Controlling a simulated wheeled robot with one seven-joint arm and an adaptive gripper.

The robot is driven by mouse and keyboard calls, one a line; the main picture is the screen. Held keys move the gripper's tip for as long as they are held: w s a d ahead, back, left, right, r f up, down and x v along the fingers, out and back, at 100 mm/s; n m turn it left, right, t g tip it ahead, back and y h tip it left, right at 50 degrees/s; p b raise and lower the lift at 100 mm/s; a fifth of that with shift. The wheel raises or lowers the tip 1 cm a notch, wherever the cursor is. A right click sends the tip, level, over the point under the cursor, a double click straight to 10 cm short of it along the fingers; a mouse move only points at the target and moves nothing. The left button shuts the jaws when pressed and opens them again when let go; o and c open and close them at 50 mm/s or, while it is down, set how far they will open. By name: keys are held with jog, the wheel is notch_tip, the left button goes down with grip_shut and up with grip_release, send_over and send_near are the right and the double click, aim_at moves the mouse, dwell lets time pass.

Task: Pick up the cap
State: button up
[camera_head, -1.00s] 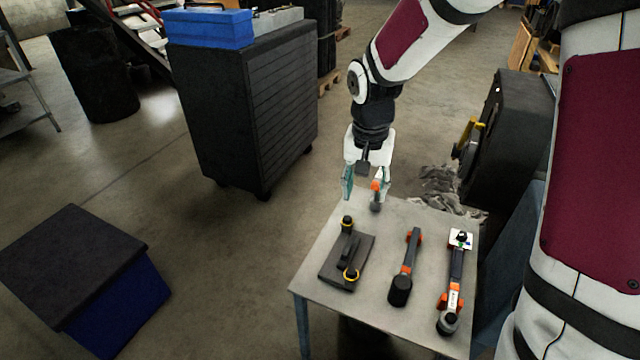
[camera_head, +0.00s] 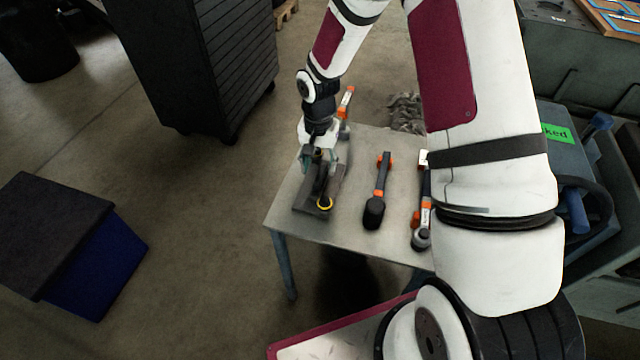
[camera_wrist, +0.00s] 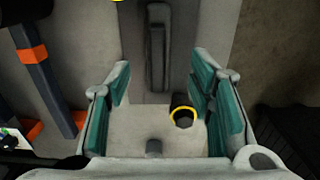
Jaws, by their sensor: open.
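A black cap with a yellow ring (camera_wrist: 183,115) shows in the wrist view between my fingers, closer to the right one. In the head view my gripper hides this cap.
A dark drawer cabinet (camera_head: 200,65) stands behind left. A blue bin with dark lid (camera_head: 95,265) stands left on the floor.

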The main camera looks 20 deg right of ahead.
aim_at(320, 174)
jog(key=shift+w+d+f, duration=0.1)
jog(key=shift+d+f, duration=0.05)
jog(key=shift+f, duration=1.25)
jog(key=shift+d+f, duration=0.1)
jog(key=shift+f, duration=1.25)
grip_shut()
